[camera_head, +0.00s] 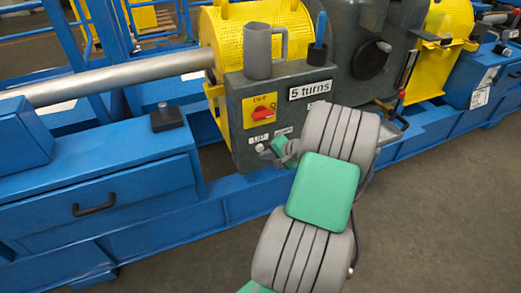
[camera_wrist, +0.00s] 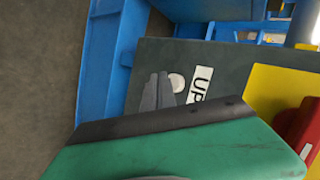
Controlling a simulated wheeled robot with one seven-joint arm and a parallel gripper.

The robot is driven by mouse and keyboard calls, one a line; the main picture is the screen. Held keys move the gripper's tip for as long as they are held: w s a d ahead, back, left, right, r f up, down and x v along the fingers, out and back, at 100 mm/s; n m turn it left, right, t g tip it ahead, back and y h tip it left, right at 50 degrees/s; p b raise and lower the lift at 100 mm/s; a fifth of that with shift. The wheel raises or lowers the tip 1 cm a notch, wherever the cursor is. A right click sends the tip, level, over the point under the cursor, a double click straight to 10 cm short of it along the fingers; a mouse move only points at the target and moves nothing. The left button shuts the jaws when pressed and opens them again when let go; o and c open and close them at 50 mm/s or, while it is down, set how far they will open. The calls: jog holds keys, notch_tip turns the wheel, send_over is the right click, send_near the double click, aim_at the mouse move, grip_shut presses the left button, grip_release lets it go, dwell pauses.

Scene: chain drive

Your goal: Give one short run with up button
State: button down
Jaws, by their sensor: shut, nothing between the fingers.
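The grey control box (camera_head: 243,148) carries a white UP label (camera_head: 258,137) with a pale round up button (camera_head: 260,148) below it. The wrist view also shows the up button (camera_wrist: 178,82) beside the UP label (camera_wrist: 200,82). My gripper (camera_head: 268,154) is shut and empty, with its tips close to the button. In the wrist view the grey fingers (camera_wrist: 158,88) lie just left of the button and partly overlap its edge. I cannot tell whether they touch it. A second label to the right is partly hidden by my arm.
A red rotary switch (camera_head: 263,115) on a yellow plate sits above the labels, near a "5 turns" sign (camera_head: 310,90). A grey mug (camera_head: 258,52) and a blue-handled tool (camera_head: 319,38) stand on the box. Blue machine framing (camera_head: 110,190) lies left; floor is clear in front.

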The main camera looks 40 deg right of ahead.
jog(key=shift+w+d, duration=0.1)
jog(key=shift+w, duration=0.25)
jog(key=shift+w+d, duration=0.15)
jog(key=shift+w, duration=0.35)
dwell(0.6)
dwell(2.7)
jog(key=shift+s+a+p, duration=0.25)
jog(key=shift+s+p, duration=0.2)
jog(key=shift+s, duration=0.45)
jog(key=s, duration=0.1)
jog(key=s+a+p, duration=0.1)
jog(key=s, duration=0.2)
jog(key=shift+s+a+p, duration=0.25)
jog(key=shift+s+p, duration=0.15)
